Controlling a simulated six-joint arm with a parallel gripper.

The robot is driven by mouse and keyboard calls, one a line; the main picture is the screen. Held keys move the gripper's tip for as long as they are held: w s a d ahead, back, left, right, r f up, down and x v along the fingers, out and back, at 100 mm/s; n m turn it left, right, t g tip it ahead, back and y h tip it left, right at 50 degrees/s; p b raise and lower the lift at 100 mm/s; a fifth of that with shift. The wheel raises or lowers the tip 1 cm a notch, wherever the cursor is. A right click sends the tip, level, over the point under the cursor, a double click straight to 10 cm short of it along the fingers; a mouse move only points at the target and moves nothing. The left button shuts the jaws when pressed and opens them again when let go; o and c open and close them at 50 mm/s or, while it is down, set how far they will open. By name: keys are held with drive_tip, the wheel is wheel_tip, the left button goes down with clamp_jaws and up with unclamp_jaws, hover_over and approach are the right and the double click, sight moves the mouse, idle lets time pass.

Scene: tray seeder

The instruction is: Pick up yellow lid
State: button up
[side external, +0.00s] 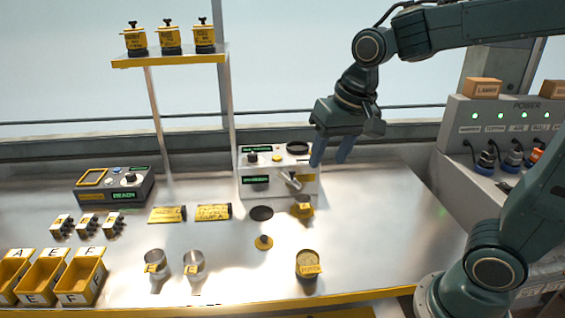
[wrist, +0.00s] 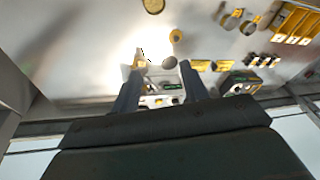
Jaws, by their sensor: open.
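A small round yellow lid (side external: 264,242) with a dark knob lies on the metal table, in front of a dark round disc (side external: 262,213). In the wrist view the yellow lid (wrist: 176,36) lies beyond the fingertips. My gripper (side external: 329,162) is open and empty, with its blue fingers pointing down. It hangs above the table, up and to the right of the lid, near the white dispenser machine (side external: 250,182). In the wrist view my gripper (wrist: 160,68) has its fingers apart, with the machine showing between them.
A yellow-labelled cup (side external: 308,272) stands right of the lid, and two metal cups (side external: 155,262) (side external: 194,264) stand left. A yellow cup (side external: 302,209) sits under the machine's spout. Yellow bins (side external: 82,280) are at front left. A shelf (side external: 170,60) holds several yellow jars. The table's right side is clear.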

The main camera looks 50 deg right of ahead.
drive_tip(key=w+a+f+m+g, duration=0.15)
drive_tip(key=w+f+m, duration=0.35)
drive_tip(key=w, duration=0.5)
drive_tip(key=m+g, duration=0.2)
hover_over(264, 236)
wheel_tip(264, 236, down, 9)
drive_tip(key=shift+s+a+f, duration=0.15)
drive_tip(key=shift+s+f, duration=0.05)
wheel_tip(264, 236, down, 8)
drive_tip(key=shift+r, duration=0.1)
drive_tip(key=shift+f, duration=0.4)
drive_tip(key=shift+f, duration=0.1)
drive_tip(key=shift+w+f, duration=0.15)
drive_tip(key=shift+f, duration=2.35)
